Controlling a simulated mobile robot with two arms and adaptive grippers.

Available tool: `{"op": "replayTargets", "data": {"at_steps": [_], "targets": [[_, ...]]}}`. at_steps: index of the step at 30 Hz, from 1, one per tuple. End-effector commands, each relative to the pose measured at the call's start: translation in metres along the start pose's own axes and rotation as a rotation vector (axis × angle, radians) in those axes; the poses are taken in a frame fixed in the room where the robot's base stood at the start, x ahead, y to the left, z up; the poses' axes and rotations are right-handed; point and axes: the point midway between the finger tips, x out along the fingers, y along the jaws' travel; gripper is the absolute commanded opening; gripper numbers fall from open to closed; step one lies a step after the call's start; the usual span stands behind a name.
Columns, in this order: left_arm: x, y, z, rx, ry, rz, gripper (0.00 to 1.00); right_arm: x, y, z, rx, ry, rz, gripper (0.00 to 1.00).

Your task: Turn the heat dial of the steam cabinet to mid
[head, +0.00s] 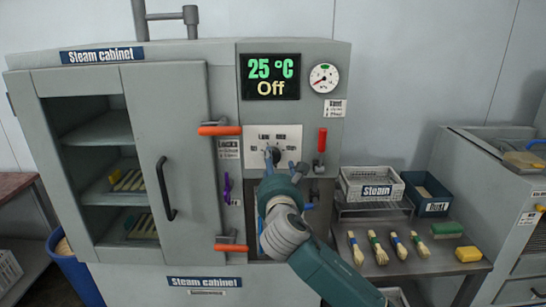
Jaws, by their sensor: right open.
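The steam cabinet (180,110) is a large grey unit filling the left and middle of the head view. Its display (270,77) reads "25 °C" and "Off". The heat dial (271,153) is a small dark knob on a white plate below the display. My right gripper (271,158) is open at the dial, with its fingers very close to the knob and partly hiding it. Whether they touch it, and where the pointer stands, I cannot tell. My left gripper is not in view.
A red-handled lever (322,140) is right of the dial plate, and an orange latch (220,130) is left of it. A pressure gauge (323,78) sits above.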

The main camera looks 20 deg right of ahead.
Motion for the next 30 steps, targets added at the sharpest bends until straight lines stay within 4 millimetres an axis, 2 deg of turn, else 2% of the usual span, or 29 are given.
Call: {"op": "replayTargets", "data": {"at_steps": [3,9,20,24,27,30], "targets": [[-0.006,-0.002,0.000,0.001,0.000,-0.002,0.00,0.021,0.001,0.002,0.000,0.001,-0.001,0.56],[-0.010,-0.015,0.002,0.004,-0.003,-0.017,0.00,0.043,0.001,0.001,0.002,0.000,0.000,0.56],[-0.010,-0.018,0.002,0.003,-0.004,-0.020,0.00,0.048,0.001,0.000,0.002,0.000,0.002,0.56],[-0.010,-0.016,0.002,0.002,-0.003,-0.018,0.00,0.048,0.001,0.000,0.002,0.000,0.002,0.28],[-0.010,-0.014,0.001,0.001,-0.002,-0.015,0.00,0.048,0.001,0.000,0.002,0.000,0.002,0.11],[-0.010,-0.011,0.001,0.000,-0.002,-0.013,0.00,0.048,0.001,-0.001,0.002,0.000,0.002,0.11]]}}
